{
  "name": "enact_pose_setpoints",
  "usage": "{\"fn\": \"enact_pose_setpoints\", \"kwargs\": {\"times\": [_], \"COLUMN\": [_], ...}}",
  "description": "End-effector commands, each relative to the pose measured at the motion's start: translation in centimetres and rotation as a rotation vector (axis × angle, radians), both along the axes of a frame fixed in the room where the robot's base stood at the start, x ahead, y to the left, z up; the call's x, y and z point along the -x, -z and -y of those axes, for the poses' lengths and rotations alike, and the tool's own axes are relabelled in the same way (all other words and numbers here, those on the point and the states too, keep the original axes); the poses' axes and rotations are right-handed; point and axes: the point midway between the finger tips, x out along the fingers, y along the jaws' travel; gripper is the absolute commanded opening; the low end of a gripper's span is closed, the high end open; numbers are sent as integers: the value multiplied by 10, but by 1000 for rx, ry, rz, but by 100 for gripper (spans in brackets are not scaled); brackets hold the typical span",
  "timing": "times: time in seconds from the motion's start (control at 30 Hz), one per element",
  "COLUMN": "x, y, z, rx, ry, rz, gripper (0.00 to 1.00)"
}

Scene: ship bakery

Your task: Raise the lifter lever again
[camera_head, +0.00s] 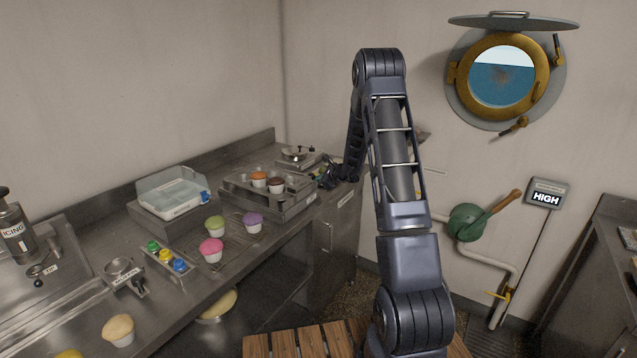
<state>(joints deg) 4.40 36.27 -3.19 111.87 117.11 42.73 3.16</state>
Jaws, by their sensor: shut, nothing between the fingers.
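My gripper (325,180) is at the far right end of the counter, beside the right side of a low metal unit (289,213) that holds two cupcakes, one orange-topped (259,179) and one dark-topped (276,185). The gripper looks shut, with nothing seen between its fingers. It is small and dark in the head view, and I cannot tell whether it touches the unit. I cannot make out the lifter lever clearly; the gripper may hide it. My arm reaches over from the lower right.
Pink (211,250), green (214,227) and purple (252,222) cupcakes stand on the counter.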

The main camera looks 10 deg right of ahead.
Motion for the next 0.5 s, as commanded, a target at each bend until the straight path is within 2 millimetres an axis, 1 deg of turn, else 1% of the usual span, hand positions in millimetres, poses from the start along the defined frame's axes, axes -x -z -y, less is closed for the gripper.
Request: {"fn": "enact_pose_setpoints", "kwargs": {"times": [0.03,0.5], "x": [-1,-4], "y": [-5,-42], "z": [-1,-5], "rx": [10,147], "ry": [-1,-2], "rz": [-7,-141], "gripper": [0,0]}}
